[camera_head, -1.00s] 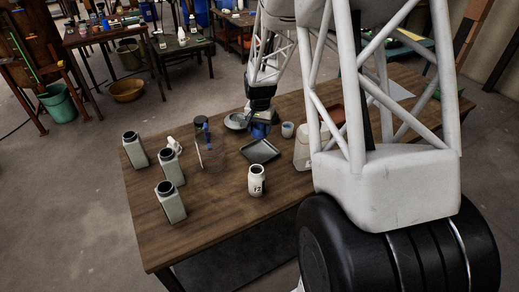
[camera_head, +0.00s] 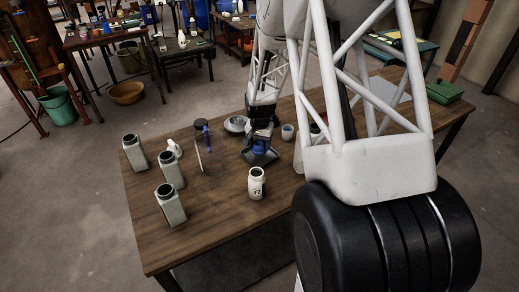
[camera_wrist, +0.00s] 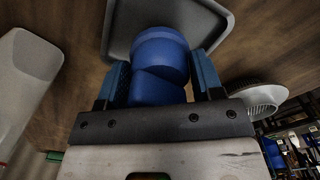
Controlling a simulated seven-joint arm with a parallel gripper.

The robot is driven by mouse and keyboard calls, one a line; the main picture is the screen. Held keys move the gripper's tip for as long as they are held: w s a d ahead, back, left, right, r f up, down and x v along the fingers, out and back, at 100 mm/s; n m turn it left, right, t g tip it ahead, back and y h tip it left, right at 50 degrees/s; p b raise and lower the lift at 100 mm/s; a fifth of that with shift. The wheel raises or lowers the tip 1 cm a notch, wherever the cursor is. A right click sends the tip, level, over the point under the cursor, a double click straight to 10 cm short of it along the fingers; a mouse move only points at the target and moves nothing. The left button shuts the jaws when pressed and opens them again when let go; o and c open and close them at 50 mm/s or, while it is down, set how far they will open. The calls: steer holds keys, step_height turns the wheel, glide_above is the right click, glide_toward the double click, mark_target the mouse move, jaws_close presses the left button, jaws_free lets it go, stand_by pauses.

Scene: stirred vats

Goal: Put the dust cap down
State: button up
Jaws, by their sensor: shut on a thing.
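The dust cap (camera_wrist: 160,50) is blue and round, and it sits between the two fingers of my gripper (camera_wrist: 160,80) in the wrist view. My gripper is shut on it. In the head view my gripper (camera_head: 259,146) hangs over the grey square tray (camera_head: 262,160), with the blue cap just visible at its end. The tray's rim also shows in the wrist view (camera_wrist: 215,12), beyond the cap. I cannot tell whether the cap touches the tray floor, and my gripper hides part of the tray.
A white jar (camera_head: 257,186) with a dark mouth stands in front of the tray. Several grey bottles, one of them here (camera_head: 170,205), stand at the left. A metal dish (camera_head: 236,125) lies behind the tray, and a small cup (camera_head: 288,132) stands to its right.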

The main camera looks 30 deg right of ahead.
mark_target(259, 156)
steer(key=shift+f, duration=1.55)
steer(key=shift+f, duration=0.1)
steer(key=o, duration=0.9)
step_height(259, 156, up, 11)
steer(key=shift+r, duration=0.65)
